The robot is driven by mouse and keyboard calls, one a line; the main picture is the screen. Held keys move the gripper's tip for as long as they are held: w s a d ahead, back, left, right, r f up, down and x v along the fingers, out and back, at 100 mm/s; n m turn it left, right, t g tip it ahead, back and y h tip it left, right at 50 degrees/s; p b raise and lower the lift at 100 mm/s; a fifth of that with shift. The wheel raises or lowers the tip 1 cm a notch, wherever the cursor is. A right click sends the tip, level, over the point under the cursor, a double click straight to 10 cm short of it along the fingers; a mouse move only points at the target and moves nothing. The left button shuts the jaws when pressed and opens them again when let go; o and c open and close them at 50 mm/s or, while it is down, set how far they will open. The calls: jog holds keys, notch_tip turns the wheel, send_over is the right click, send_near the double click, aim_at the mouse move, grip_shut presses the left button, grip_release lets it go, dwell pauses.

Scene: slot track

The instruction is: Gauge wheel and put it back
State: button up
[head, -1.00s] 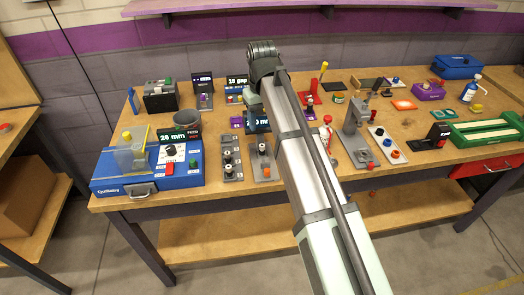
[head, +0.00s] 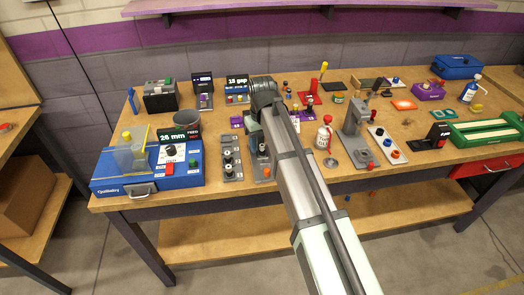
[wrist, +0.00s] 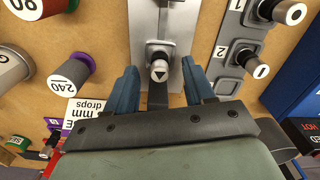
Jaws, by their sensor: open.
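My gripper (wrist: 160,90) is open in the wrist view, its two blue fingers on either side of a small post (wrist: 159,70) with a triangle on its light cap. The post stands on a grey metal plate (wrist: 178,22). I cannot see contact between fingers and post. In the head view my arm hides most of that plate (head: 263,172), and the fingertips are hard to make out. Beside it is a grey rack (head: 231,170) with several dark round pieces with light caps. Its numbered stations also show in the wrist view (wrist: 233,55). I cannot tell which piece is the wheel.
A red-and-white bottle (head: 324,133) and a grey press-like stand (head: 356,130) are right of my arm.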

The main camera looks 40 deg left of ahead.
jog(key=shift+f, duration=0.95)
jog(key=shift+c, duration=0.2)
grip_shut()
